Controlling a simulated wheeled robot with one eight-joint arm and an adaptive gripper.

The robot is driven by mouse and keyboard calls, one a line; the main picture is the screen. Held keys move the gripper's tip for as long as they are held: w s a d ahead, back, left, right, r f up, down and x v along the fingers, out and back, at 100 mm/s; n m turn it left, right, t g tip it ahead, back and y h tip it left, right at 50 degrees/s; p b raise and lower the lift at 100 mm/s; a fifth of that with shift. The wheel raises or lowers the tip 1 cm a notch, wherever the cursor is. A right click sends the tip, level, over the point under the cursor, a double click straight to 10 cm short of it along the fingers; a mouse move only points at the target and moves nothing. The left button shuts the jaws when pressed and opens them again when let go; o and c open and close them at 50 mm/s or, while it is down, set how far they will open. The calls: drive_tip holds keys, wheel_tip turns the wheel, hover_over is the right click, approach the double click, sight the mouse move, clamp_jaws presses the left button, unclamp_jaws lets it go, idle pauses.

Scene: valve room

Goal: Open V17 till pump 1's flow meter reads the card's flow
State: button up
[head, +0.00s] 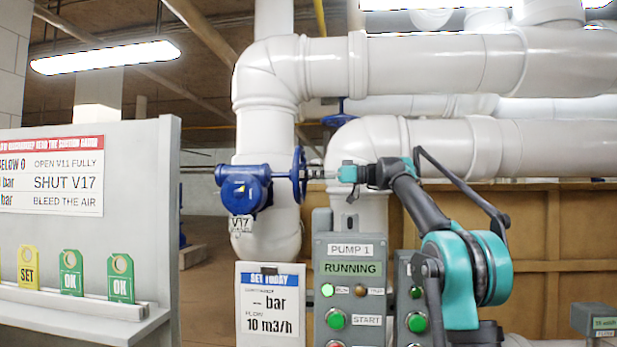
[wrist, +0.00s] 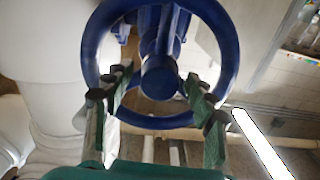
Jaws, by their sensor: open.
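The V17 valve is a blue body (head: 244,188) on the white vertical pipe, with a tag reading V17 (head: 240,224) below it. Its blue handwheel (head: 299,176) is edge-on in the head view; the wrist view shows its ring (wrist: 91,50) and hub face-on. My gripper (head: 322,172) is just right of the wheel, facing it. In the wrist view my gripper (wrist: 160,98) is open, its fingers on either side of the hub, overlapping the ring; contact cannot be told. The card (head: 270,300) reads FLOW 10 m3/h. A small meter box (head: 594,320) at lower right has a green display, too small to read surely.
The PUMP 1 panel (head: 349,270) shows RUNNING with a green lamp lit. At left, a board (head: 52,176) says SHUT V17, above yellow SET and green OK tags (head: 72,275). Large white pipes run overhead. Another blue handwheel (head: 338,119) sits behind.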

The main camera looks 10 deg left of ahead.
clamp_jaws()
idle(0.4)
drive_tip(key=shift+n, duration=0.4)
drive_tip(key=n, duration=0.4)
drive_tip(key=shift+n, duration=2.8)
unclamp_jaws()
